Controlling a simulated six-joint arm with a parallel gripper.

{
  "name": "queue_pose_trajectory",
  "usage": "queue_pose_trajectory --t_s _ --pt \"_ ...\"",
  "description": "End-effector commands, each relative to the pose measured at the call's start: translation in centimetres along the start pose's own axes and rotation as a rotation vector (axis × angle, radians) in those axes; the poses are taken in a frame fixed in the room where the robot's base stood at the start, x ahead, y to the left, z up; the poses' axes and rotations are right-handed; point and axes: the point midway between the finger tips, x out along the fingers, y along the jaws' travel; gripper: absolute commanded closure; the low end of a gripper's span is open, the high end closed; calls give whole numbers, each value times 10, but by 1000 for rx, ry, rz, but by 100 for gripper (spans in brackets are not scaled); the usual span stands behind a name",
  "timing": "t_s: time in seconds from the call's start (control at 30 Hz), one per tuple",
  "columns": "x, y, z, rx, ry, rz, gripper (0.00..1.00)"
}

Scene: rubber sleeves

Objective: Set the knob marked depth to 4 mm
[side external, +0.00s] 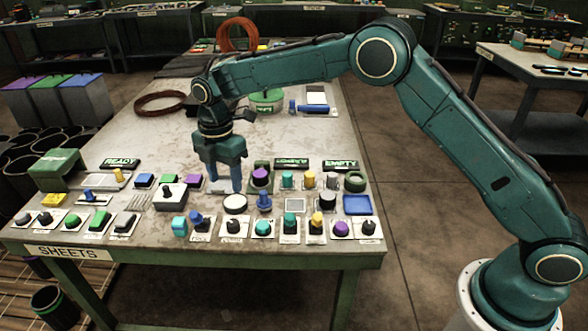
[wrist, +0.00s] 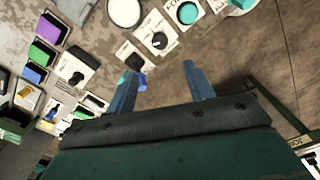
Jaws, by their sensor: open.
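My gripper (side external: 224,188) is open and empty, pointing down over the middle of the crowded bench panel; its fingers (wrist: 160,72) also show spread apart in the wrist view. Several knobs on white plates stand along the bench's front edge. They include a black knob (side external: 233,226), a teal knob (side external: 263,228), a purple knob (side external: 340,229) and a black knob at the right end (side external: 368,227). The wrist view shows a black knob (wrist: 159,40) with a pointer mark just beyond the fingertips. I cannot read which plate says depth, nor any mm scale.
Close around the gripper stand a round white pad (side external: 235,203), a blue plunger-like piece (side external: 264,200) and a white box with a black knob (side external: 171,195). Buttons and switches crowd the left side. A blue square tray (side external: 357,205) sits at right. The bench behind is more open.

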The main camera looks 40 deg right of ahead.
Motion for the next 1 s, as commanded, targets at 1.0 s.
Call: queue_pose_trajectory --t_s 1.0 --pt "94 0 0 0 0 -3 47"
